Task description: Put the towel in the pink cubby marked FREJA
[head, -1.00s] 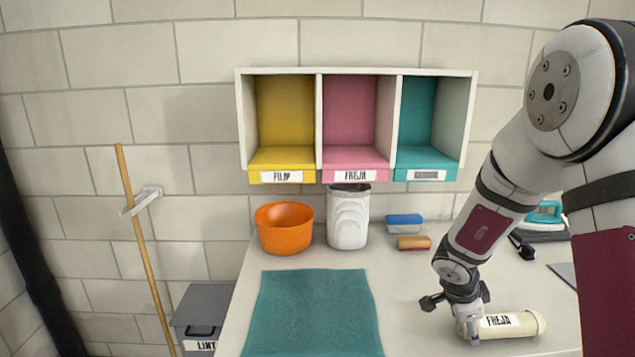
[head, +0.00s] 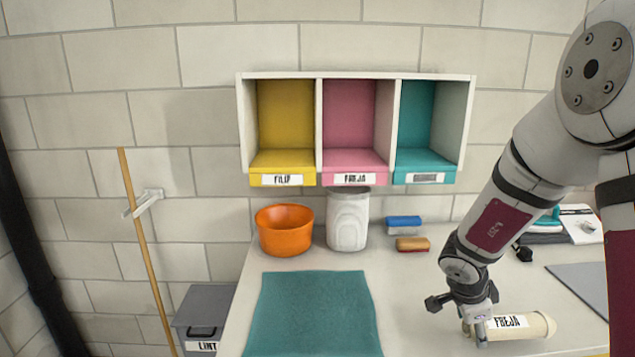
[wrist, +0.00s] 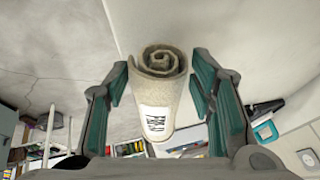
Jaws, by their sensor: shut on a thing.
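The towel (head: 530,325) is a cream roll with a white FREJA label, lying sideways low over the front right of the table. My gripper (head: 479,322) is shut on its left end. In the wrist view the towel (wrist: 155,100) sits between both fingers of my gripper (wrist: 160,84), with its spiral end and label showing. I cannot tell whether the towel touches the table. The pink cubby (head: 350,115) marked FREJA is the middle one of the wall shelf and is empty. It is up and to the left of my gripper.
The yellow cubby (head: 285,115) and teal cubby (head: 417,115) flank the pink one and are empty. A teal mat (head: 312,315) lies at the front left.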

